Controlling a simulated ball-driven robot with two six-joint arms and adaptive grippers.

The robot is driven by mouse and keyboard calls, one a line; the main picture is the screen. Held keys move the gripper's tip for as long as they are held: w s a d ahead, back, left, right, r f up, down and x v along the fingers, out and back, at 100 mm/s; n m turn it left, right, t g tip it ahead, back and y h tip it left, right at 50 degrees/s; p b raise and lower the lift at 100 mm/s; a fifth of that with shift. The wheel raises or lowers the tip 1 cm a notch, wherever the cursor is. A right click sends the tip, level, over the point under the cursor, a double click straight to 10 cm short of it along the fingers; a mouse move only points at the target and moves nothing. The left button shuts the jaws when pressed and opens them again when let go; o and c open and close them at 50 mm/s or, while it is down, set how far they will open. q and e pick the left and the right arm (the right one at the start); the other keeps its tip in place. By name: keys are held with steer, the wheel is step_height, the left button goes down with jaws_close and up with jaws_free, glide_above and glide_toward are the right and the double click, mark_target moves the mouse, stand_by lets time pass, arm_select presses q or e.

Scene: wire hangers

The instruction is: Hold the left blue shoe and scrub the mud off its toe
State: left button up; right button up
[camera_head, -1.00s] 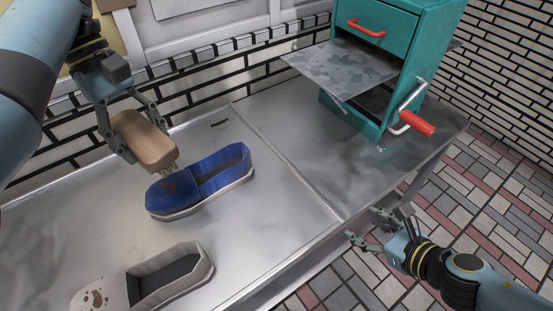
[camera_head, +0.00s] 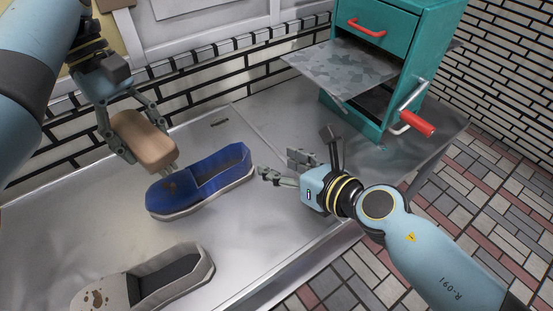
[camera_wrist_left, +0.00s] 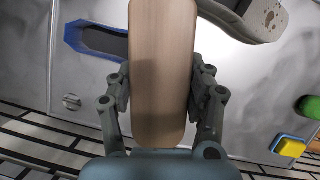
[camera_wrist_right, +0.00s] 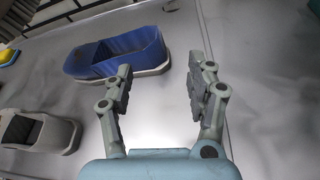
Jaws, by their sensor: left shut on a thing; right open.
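The blue shoe (camera_head: 222,177) lies on the metal table with its toe to the left and brown mud (camera_head: 172,187) on the toe. It also shows in the right wrist view (camera_wrist_right: 122,45) and partly in the left wrist view (camera_wrist_left: 92,45). My left gripper (camera_head: 128,140) is shut on a wooden-backed brush (camera_head: 146,143), whose bristles hang just above the toe; I cannot tell if they touch. The brush fills the middle of the left wrist view (camera_wrist_left: 162,70). My right gripper (camera_head: 282,167) is open and empty, just right of the shoe's heel.
A grey shoe (camera_head: 172,280) with brown spots lies nearer on the metal table (camera_head: 262,225). A teal cabinet (camera_head: 378,65) with a grey shelf and red-handled crank stands at the back right. A green thing (camera_wrist_left: 309,107) and a yellow-and-blue sponge (camera_wrist_left: 289,147) show in the left wrist view.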

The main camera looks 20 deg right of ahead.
mark_target(240, 144)
steer(key=shift+m, duration=0.5)
steer(key=x, duration=0.8)
steer(key=r+x, duration=0.1)
steer(key=x, duration=0.3)
steer(key=shift+w+a+f, duration=0.1)
steer(key=shift+w+a, duration=0.3)
steer(key=shift+w, duration=0.1)
jaws_close()
steer(key=shift+s, duration=0.1)
steer(key=c, duration=0.7)
jaws_free()
steer(key=shift+o, duration=0.7)
